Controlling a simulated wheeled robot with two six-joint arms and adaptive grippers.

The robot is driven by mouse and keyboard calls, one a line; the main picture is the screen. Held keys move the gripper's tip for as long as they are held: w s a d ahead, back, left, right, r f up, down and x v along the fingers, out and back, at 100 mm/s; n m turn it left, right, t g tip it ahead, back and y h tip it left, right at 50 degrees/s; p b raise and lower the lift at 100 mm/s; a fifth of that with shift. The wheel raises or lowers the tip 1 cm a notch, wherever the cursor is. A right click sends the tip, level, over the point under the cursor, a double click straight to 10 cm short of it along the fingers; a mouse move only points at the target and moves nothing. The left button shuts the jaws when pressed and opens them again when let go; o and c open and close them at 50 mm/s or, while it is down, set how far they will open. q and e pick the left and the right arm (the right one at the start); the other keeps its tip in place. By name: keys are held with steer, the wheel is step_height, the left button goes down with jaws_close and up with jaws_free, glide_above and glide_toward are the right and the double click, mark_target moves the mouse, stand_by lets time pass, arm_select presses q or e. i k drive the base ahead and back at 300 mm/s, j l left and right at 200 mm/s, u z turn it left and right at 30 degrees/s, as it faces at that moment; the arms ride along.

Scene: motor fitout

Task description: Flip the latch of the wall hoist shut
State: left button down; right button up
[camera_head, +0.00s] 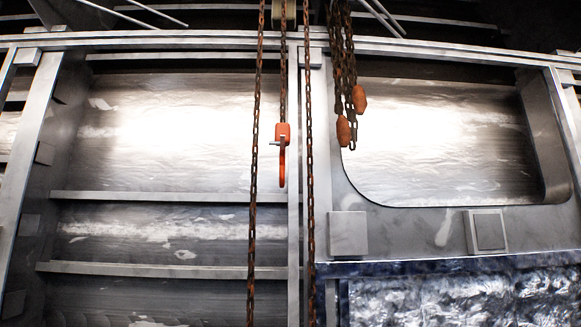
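The hoist's orange hook (282,165) hangs near the middle of the head view on a short rusty chain (282,80). Its orange block (282,130) sits at the top of the hook, with a small grey metal piece (275,143) sticking out to the left, which may be the latch. The hook is seen nearly edge-on, so I cannot tell whether the latch is open or shut. Neither of my grippers is in view.
Two long rusty chains (256,190) (309,190) hang on either side of the hook. A chain bundle with orange weights (344,130) hangs to the right. Behind is a ribbed metal wall (160,197) with a rounded opening. A blue-edged panel (440,265) stands lower right.

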mark_target(282, 143)
steer(key=i+l+u, duration=0.1)
steer(key=l, duration=0.4)
steer(key=i+l+u, duration=0.15)
steer(key=l, duration=0.4)
steer(key=i+l+u, duration=0.1)
steer(key=i+l, duration=0.15)
steer(key=l, duration=0.25)
steer(key=i+l+u, duration=0.15)
steer(key=l, duration=0.4)
steer(key=i+l+u, duration=0.1)
steer(key=l, duration=0.45)
steer(key=i+l+u, duration=0.15)
steer(key=l, duration=0.45)
steer(key=k, duration=0.05)
